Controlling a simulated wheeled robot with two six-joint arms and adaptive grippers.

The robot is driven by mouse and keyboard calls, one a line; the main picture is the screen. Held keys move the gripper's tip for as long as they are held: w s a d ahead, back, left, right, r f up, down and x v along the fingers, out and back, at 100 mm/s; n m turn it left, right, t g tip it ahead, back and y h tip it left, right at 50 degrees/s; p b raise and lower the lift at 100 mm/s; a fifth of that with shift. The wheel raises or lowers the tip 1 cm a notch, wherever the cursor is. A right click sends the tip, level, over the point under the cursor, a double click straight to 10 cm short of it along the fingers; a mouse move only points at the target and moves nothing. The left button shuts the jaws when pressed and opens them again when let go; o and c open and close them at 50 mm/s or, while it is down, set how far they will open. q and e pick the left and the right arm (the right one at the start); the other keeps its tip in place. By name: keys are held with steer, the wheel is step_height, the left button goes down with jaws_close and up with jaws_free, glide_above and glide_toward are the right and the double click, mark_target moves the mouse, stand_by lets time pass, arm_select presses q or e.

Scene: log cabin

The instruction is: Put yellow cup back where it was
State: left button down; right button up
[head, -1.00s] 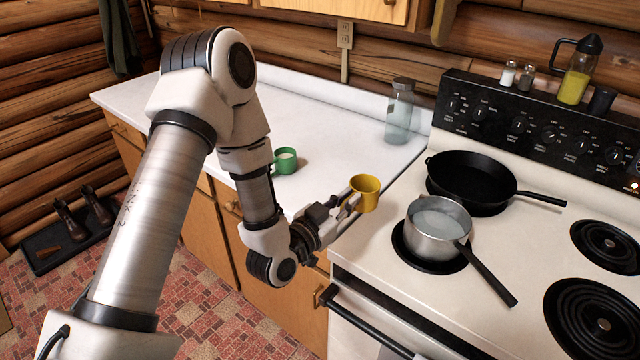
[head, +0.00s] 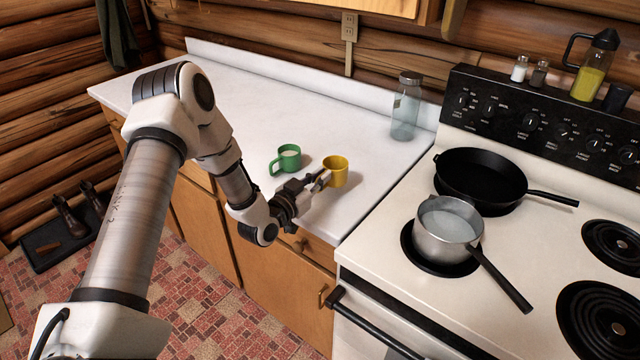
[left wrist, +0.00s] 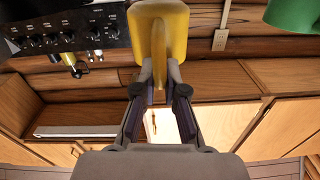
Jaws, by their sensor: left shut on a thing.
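The yellow cup (head: 336,171) is at the white counter's front part, just right of the green cup. My left gripper (head: 322,179) is shut on the yellow cup from its left front side. In the left wrist view the yellow cup (left wrist: 165,32) is at the top, with its handle between the fingers of my left gripper (left wrist: 161,85). I cannot tell whether the cup touches the counter. My right gripper is not in view.
The white counter (head: 270,100) is clear behind the cups. A glass jar (head: 405,108) stands at its back right. To the right, the stove holds a black skillet (head: 482,176) and a steel pot (head: 447,235) with its handle toward the front.

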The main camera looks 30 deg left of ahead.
arm_select(q)
step_height(320, 180, down, 3)
steer(key=shift+f, duration=0.1)
steer(key=shift+a+f, duration=0.1)
steer(key=shift+f, duration=0.05)
steer(key=shift+s+f, duration=0.1)
steer(key=shift+s, duration=0.05)
steer(key=c, duration=1.2)
jaws_free()
steer(key=shift+c, duration=0.2)
